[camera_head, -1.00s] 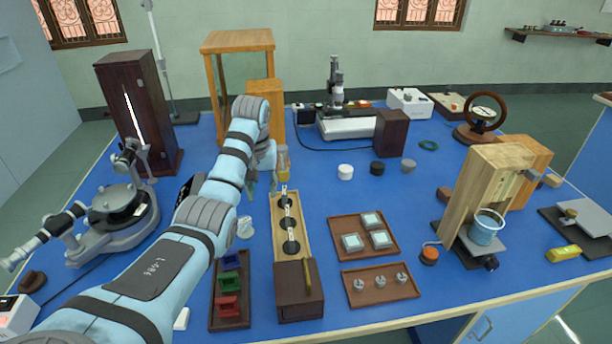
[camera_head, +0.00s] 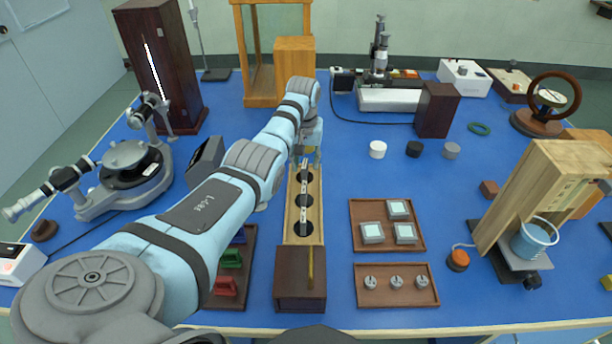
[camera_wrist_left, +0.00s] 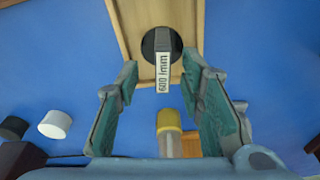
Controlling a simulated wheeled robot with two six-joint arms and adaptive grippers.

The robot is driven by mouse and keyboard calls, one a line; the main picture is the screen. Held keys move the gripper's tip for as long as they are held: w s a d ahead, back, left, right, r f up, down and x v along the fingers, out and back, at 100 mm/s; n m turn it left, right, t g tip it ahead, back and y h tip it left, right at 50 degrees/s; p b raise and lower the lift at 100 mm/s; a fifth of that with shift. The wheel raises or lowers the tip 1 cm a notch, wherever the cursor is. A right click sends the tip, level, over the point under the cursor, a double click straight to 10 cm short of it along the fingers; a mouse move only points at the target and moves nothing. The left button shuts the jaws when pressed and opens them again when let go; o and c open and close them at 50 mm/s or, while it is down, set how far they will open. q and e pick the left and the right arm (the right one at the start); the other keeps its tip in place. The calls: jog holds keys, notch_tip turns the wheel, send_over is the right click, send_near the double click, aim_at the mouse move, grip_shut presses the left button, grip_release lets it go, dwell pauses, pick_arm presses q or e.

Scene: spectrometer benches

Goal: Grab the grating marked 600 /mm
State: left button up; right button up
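The wooden rack (camera_head: 318,215) stands mid-bench with a row of round dark holes; thin gratings with white labels (camera_head: 303,213) stand in them. In the left wrist view the grating marked 600 /mm (camera_wrist_left: 162,74), a dark stem with a white label, stands in the dark hole of the rack (camera_wrist_left: 125,25) near its far end. My left gripper (camera_head: 307,158) is over that far end. In the left wrist view its fingers (camera_wrist_left: 160,80) are open, one on each side of the label, with visible gaps. My right gripper is not in view.
A yellow-capped vial (camera_wrist_left: 170,130) stands close to the left gripper. A dark brown block (camera_head: 300,285) is at the rack's near end. Trays with square pieces (camera_head: 358,210) and small metal pieces (camera_head: 362,300) lie right. Blue bench between rack and white cylinder (camera_head: 377,150) is free.

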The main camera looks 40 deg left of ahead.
pick_arm(q)
notch_tip(320, 180, down, 2)
jog(key=shift+a+f+b, duration=0.1)
jog(key=shift+f+b, duration=0.1)
jog(key=shift+b, duration=0.15)
jog(key=shift+s+r, duration=0.1)
jog(key=shift+r, duration=0.1)
jog(key=shift+c, duration=0.2)
grip_shut()
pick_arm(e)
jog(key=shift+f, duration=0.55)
pick_arm(q)
jog(key=shift+r, duration=0.1)
